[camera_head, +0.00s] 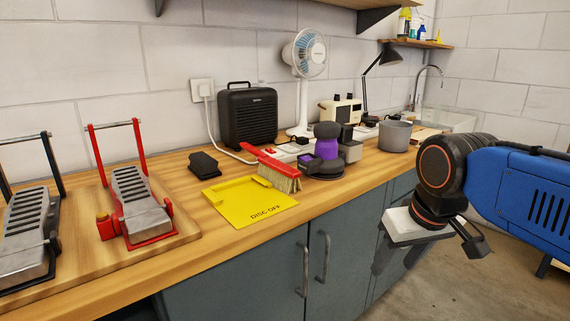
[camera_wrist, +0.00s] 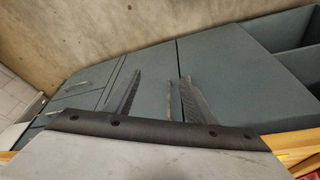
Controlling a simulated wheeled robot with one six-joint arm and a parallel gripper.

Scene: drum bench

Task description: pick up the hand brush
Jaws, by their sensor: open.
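The hand brush (camera_head: 280,178) lies on the wooden bench in the head view, with a red handle and pale bristles. It lies at the back right corner of a yellow sheet marked DISC OFF, against a grey and purple power tool. My gripper (camera_head: 398,258) is in front of the bench on the right, below the worktop level and well apart from the brush. In the wrist view my gripper (camera_wrist: 158,92) is open with nothing between its fingers. The brush does not show in the wrist view.
The yellow sheet (camera_head: 250,201) lies before the brush. The power tool (camera_head: 326,150) is right of it, a black heater (camera_head: 247,118) behind. Drum pedals (camera_head: 137,205) stand at the left. Grey cabinet doors (camera_head: 340,245) front the bench; floor is free before them.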

